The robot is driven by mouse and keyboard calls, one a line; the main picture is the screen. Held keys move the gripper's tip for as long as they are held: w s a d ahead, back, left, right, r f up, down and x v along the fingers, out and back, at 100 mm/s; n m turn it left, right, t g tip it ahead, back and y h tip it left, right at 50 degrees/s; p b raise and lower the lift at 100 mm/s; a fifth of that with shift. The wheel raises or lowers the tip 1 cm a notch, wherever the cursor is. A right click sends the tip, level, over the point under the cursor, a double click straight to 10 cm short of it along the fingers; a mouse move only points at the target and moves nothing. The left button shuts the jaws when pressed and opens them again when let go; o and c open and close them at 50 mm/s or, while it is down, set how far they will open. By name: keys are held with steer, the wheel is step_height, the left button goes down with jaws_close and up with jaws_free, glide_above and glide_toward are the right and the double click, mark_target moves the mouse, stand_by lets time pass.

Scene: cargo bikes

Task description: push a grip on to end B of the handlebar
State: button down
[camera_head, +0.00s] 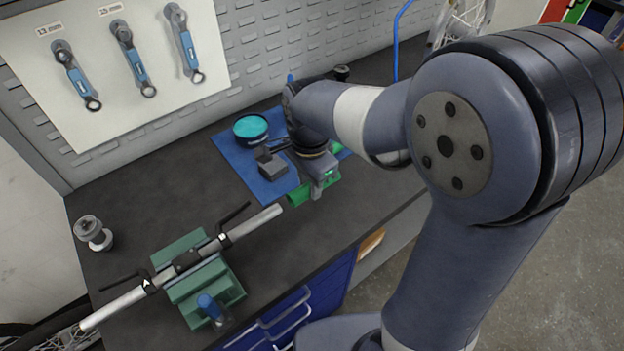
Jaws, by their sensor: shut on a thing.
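The silver handlebar (205,262) is clamped in a green vise (188,258) at the bench's front left. Its bare right end (272,212) points toward my gripper and its bare left end (92,322) points to the lower left. Small white marks sit near both ends, too small to read surely as A or B. My gripper (268,162) is over the blue mat, up and right of the handlebar and apart from it. It is shut on a small dark thing, mostly hidden by the jaws; I cannot tell whether this is a grip.
A round tin with turquoise contents (251,129) is close beside my gripper on the blue mat (228,148). A green piece (300,196) lies under my wrist. A small metal-topped jar (93,232) stands at the left. Wrenches (133,60) hang behind.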

mark_target(252, 221)
steer(key=shift+s+a, duration=0.1)
steer(key=shift+a, duration=0.1)
steer(key=shift+s+a, duration=0.35)
steer(key=shift+a, duration=0.15)
steer(key=shift+s+a, duration=0.15)
steer(key=shift+a, duration=0.05)
stand_by(0.5)
steer(key=shift+s+a, duration=0.4)
steer(key=shift+a, duration=0.15)
steer(key=shift+a, duration=0.1)
steer(key=shift+s+a+p, duration=0.15)
steer(key=shift+s+a, duration=0.55)
steer(key=shift+a, duration=0.3)
steer(key=shift+s+a+p, duration=0.15)
steer(key=shift+s+a, duration=0.5)
steer(key=shift+a, duration=0.3)
steer(key=shift+a, duration=0.1)
stand_by(0.3)
steer(key=shift+s+a, duration=0.8)
steer(key=shift+a, duration=0.3)
steer(key=shift+s+a, duration=0.75)
steer(key=shift+a, duration=0.3)
steer(key=shift+s+a+p, duration=0.25)
steer(key=shift+a+p, duration=0.05)
steer(key=shift+a, duration=0.1)
stand_by(0.4)
